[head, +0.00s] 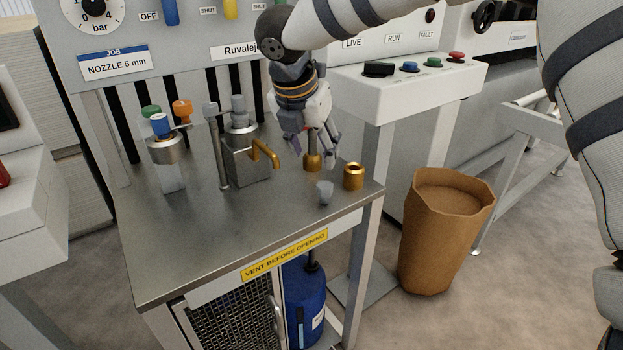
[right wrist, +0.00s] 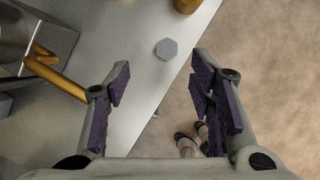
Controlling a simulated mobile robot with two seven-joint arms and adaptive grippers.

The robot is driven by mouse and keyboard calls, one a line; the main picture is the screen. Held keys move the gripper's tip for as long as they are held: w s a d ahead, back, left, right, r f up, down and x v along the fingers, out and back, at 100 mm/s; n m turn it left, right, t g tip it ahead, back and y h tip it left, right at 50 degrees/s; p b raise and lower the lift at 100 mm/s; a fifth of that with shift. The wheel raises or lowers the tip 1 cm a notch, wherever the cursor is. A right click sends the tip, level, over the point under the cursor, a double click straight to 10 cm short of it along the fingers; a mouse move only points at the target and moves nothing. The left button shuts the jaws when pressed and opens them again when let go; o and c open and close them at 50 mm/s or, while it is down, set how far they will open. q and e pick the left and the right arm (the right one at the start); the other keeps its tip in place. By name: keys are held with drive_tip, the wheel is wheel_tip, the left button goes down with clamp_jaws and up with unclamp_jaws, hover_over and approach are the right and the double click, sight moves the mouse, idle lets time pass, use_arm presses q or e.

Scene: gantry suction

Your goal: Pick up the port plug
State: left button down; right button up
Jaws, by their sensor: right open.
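A small grey hexagonal piece, which I take for the port plug (head: 325,192), stands on the metal bench top (head: 240,225) near its front right edge. It also shows in the right wrist view (right wrist: 166,49), seen from above, beyond my fingertips and near the bench edge. My right gripper (head: 315,150) is open and empty above the bench, behind the plug in the head view and apart from it. In the right wrist view the two fingers (right wrist: 160,80) are spread wide with nothing between them. My left gripper is not in view.
Two brass fittings (head: 353,177) (head: 312,161) stand close to the plug. A grey block with a brass spout (head: 265,152) stands left of my right gripper. Colour-capped parts (head: 162,128) are farther left. A brown bin (head: 442,235) stands on the floor right of the bench.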

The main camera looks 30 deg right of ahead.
sight(325, 185)
drive_tip(key=x, duration=0.4)
drive_tip(key=s+x, duration=0.1)
drive_tip(key=x, duration=0.6)
drive_tip(key=shift+s+d+f+b, duration=0.1)
drive_tip(key=shift+f+b, duration=0.3)
drive_tip(key=shift+f, duration=0.1)
drive_tip(key=shift+r, duration=0.1)
clamp_jaws()
